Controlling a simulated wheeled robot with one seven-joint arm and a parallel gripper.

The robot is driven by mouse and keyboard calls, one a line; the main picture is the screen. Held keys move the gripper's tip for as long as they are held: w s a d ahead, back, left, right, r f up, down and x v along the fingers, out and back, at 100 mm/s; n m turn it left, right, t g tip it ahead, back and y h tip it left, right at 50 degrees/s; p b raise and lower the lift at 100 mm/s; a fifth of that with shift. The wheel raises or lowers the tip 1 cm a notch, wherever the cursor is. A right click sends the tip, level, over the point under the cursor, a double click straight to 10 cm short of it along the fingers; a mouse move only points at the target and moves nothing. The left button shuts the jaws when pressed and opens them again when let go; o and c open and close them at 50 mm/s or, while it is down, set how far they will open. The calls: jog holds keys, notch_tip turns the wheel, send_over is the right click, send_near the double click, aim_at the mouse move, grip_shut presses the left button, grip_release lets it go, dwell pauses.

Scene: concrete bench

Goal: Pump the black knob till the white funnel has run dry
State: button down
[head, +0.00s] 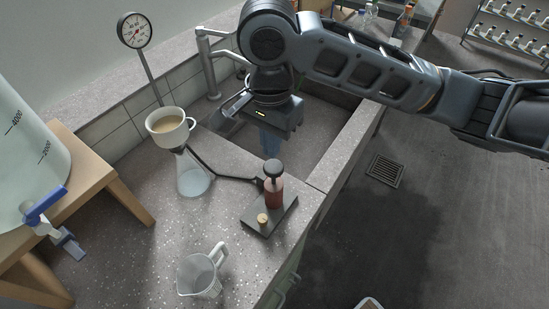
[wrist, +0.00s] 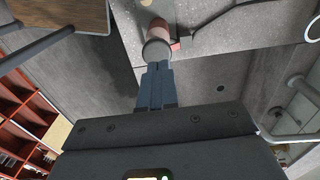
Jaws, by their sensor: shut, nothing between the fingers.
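The black knob (head: 272,168) tops a red pump cylinder (head: 273,191) on a dark base plate (head: 286,207) at the bench edge. My gripper (head: 270,150) is shut and empty, pointing down just above or behind the knob; I cannot tell whether they touch. In the wrist view the shut fingertips (wrist: 157,68) end right by the knob's round top (wrist: 157,52). The white funnel (head: 170,138) holds tan liquid and sits on a conical glass flask (head: 193,180) with a little clear liquid. A black hose (head: 225,176) joins flask and pump.
A small brass knob (head: 262,219) stands on the plate. A clear jug (head: 203,274) is near the front. A large carboy (head: 28,150) with a blue tap stands on a wooden stool (head: 110,180) at left. A gauge (head: 134,30), a tap (head: 209,65) and a sink (head: 315,130) lie behind.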

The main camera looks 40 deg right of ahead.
aim_at(271, 164)
notch_tip(271, 164, up, 7)
dwell(0.3)
jog(key=shift+f, duration=0.1)
dwell(1.2)
